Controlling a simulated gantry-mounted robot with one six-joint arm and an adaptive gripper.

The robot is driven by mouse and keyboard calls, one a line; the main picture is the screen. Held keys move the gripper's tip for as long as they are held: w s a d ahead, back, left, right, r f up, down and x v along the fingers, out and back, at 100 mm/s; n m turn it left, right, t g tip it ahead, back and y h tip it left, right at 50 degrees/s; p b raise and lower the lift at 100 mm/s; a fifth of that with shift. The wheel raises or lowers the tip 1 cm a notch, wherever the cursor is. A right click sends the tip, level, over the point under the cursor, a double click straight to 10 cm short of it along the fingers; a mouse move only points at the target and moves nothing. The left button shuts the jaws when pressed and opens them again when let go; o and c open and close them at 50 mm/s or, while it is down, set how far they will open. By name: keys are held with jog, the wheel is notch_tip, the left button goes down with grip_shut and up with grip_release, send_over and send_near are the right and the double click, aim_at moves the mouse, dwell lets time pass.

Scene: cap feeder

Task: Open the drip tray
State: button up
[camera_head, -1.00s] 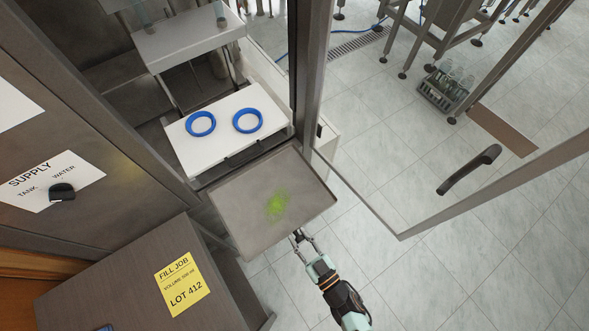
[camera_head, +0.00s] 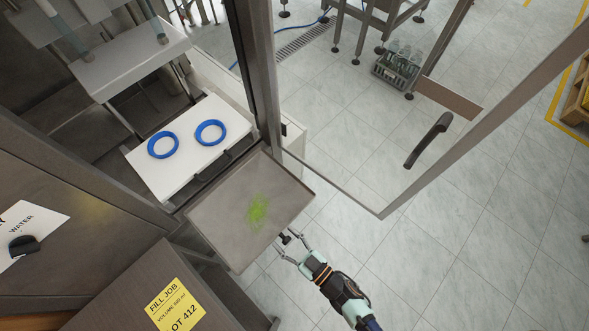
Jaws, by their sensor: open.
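The drip tray (camera_head: 225,205) is a grey metal tray with a low rim. It sticks out from the machine below the white platform and has a bright green stain (camera_head: 257,211) on its floor. My gripper (camera_head: 288,241) is just off the tray's lower right edge, with its fingers apart and nothing seen between them. A small dark piece shows between the fingertips and the tray edge; I cannot tell whether the fingers touch it.
A white platform (camera_head: 160,190) with two blue rings (camera_head: 210,132) stands behind the tray. A glass door with a black handle (camera_head: 428,140) stands open at the right. A dark cabinet (camera_head: 125,290) with a yellow label (camera_head: 176,305) is at lower left. Tiled floor is clear at lower right.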

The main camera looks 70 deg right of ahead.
jog(key=v, duration=0.7)
jog(key=shift+s+a, duration=0.15)
dwell(0.6)
